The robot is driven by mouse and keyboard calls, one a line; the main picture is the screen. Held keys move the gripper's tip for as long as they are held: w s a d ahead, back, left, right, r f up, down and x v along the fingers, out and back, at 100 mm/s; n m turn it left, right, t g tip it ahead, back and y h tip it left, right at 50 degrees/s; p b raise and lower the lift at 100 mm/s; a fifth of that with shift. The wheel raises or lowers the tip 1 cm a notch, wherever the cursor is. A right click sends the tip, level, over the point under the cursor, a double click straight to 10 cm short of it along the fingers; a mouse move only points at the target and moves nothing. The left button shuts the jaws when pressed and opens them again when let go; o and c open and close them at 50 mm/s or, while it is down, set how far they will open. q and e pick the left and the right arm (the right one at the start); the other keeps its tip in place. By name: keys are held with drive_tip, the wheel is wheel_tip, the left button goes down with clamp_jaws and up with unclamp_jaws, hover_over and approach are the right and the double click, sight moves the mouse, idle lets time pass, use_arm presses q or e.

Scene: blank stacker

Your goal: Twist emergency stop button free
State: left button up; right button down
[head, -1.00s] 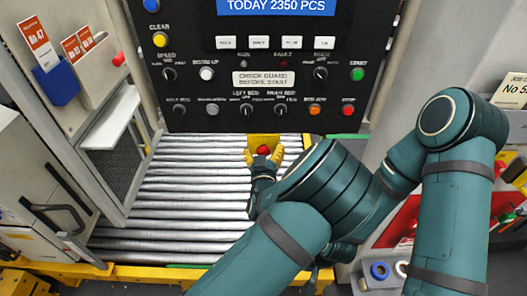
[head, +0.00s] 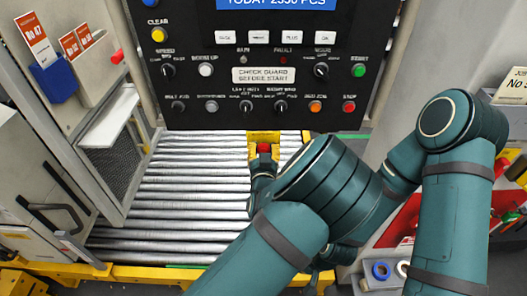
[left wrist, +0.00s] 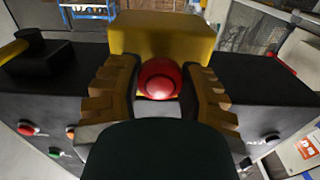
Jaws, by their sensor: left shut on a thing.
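The emergency stop button (head: 264,148) is a red knob on a yellow housing (head: 262,136) below the control panel. In the left wrist view the round red button (left wrist: 160,78) sits between the two tan ridged fingers, with the yellow housing (left wrist: 162,38) behind it. My left gripper (head: 263,155) is at the button, its fingers (left wrist: 160,92) shut on the button's sides. My forearm covers part of the rollers. The fingers of my right gripper are not visible; one of my arms stands at the right.
The black control panel (head: 240,85) rises just above the housing with several knobs and buttons. A roller bed (head: 190,190) lies below, with a yellow rail (head: 150,274) in front. A grey cabinet with a mesh side (head: 125,130) stands at left; a red tray with tools (head: 405,222) is at right.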

use_arm(q)
drive_tip(key=shift+m+b, duration=0.3)
drive_tip(key=shift+m, duration=0.9)
drive_tip(key=o, duration=1.2)
drive_tip(key=shift+o, duration=0.2)
drive_tip(key=shift+s, duration=0.1)
drive_tip(key=s, duration=1.1)
drive_tip(key=shift+s, duration=0.4)
